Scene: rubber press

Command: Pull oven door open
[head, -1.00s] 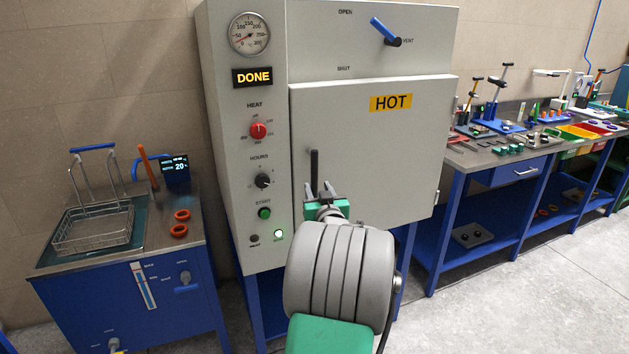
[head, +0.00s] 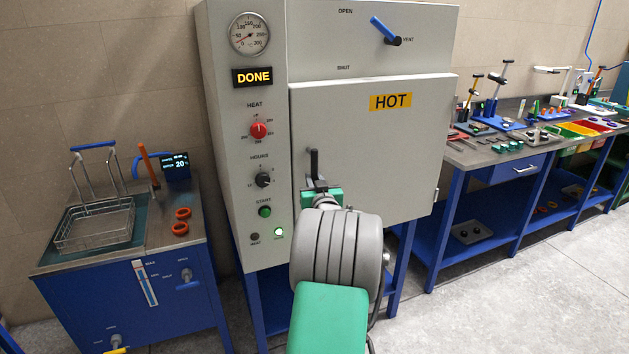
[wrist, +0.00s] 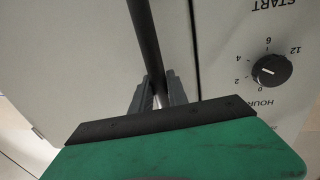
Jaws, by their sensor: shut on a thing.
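The oven door (head: 366,150) is a pale grey panel with a yellow HOT label, and it looks shut against the oven body (head: 240,110). Its black bar handle (head: 314,163) stands upright near the door's left edge. My gripper (head: 318,186) is at the lower part of the handle, and my arm hides the area below it. In the wrist view my gripper (wrist: 158,92) has its two grey fingers on either side of the black handle (wrist: 146,40), shut on it.
A blue vent lever (head: 385,30) is above the door, tilted. A dial panel with a red heat knob (head: 258,130) is left of the door. A blue bench with a wire basket (head: 95,228) stands at left, a workbench (head: 490,150) at right. Floor (head: 500,310) at front right is clear.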

